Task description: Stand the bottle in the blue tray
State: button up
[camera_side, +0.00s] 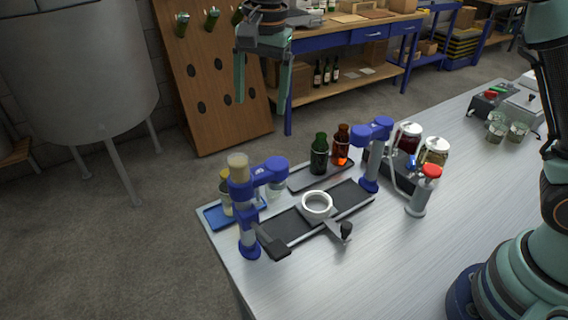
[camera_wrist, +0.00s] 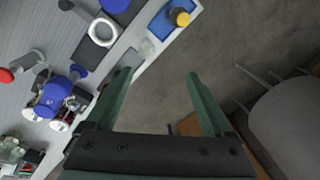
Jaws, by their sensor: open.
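A dark green bottle (camera_side: 319,158) and an amber bottle (camera_side: 341,146) stand upright side by side on a dark grey tray (camera_side: 300,184). The blue tray (camera_side: 214,217) is at the table's far left corner, partly hidden by a blue-and-grey post. A yellow-topped container (camera_side: 225,190) stands in it. In the wrist view the blue tray (camera_wrist: 159,27) and the yellow top (camera_wrist: 181,17) show at the top. My gripper (camera_side: 262,107) is open and empty, high above and beyond the table's far edge. Its fingers (camera_wrist: 160,76) point over the floor.
A black belt (camera_side: 345,197) carries a white ring (camera_side: 317,206) between two blue-headed posts (camera_side: 248,215) (camera_side: 371,160). A clear glass (camera_side: 276,188) stands near the blue tray. Jars (camera_side: 434,152) and a red-topped post (camera_side: 420,192) stand right. The near tabletop is clear.

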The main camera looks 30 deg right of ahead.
jog(key=s+d+r+n+t, duration=0.25)
jog(key=s+d+r, duration=0.2)
jog(key=d, duration=0.35)
jog(key=s+d+f+n+t, duration=0.2)
jog(key=s+d+f+n, duration=0.2)
jog(key=s+d+n, duration=0.3)
jog(key=s+d, duration=0.4)
jog(key=s, duration=0.3)
jog(key=shift+d+f+n+h, duration=0.15)
jog(key=shift+f+n+h, duration=0.05)
jog(key=shift+n+h, duration=0.15)
jog(key=shift+s, duration=0.1)
